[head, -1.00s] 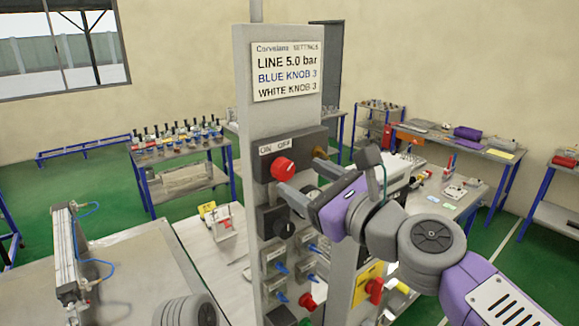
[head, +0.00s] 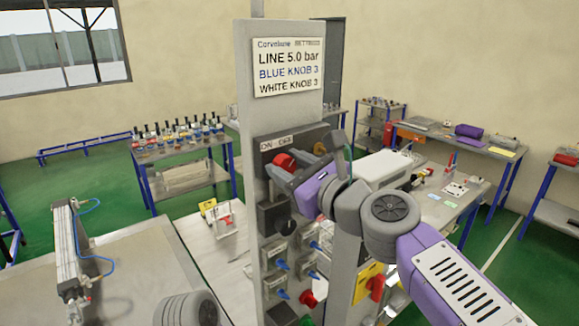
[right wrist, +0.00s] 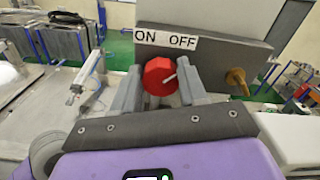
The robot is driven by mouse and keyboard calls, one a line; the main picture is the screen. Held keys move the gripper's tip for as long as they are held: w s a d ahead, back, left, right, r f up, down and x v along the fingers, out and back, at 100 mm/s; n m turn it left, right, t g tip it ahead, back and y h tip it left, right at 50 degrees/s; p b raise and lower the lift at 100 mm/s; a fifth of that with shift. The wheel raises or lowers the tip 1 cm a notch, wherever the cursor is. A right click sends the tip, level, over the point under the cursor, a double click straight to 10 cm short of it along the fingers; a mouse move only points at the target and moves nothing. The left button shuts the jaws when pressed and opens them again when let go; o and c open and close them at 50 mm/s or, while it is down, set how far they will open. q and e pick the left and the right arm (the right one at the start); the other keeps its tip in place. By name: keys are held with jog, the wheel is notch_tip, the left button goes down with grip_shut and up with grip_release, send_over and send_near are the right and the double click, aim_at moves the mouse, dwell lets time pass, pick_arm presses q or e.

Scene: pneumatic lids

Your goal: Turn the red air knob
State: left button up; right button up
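The red air knob (head: 284,161) sits on a dark box on the upright grey panel, under an ON/OFF label (head: 276,143). In the right wrist view the red knob (right wrist: 159,76) has a white mark slanting up and right, towards OFF. My right gripper (head: 292,170) is at the knob, partly covering it in the head view. In the right wrist view its two fingers (right wrist: 160,88) are apart, one on each side of the knob. A firm grip on it does not show. My left gripper is not in view.
A brass fitting (right wrist: 237,80) sticks out right of the knob. Below it the panel carries a black knob (head: 286,227), several blue-levered valves and a red knob (head: 307,299). A settings sign (head: 288,68) is above.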

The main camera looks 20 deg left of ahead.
jog(key=c, duration=0.3)
jog(key=n, duration=0.4)
jog(key=shift+f+n, duration=0.15)
jog(key=shift+n, duration=0.25)
jog(key=n+b, duration=0.1)
jog(key=n, duration=0.2)
jog(key=shift+s+f+n, duration=0.1)
jog(key=shift+n, duration=0.2)
jog(key=n+b, duration=0.1)
jog(key=n, duration=0.3)
jog(key=shift+a+f+n, duration=0.1)
jog(key=shift+n, duration=0.2)
jog(key=shift+n+b, duration=0.65)
jog(key=shift+n, duration=1.85)
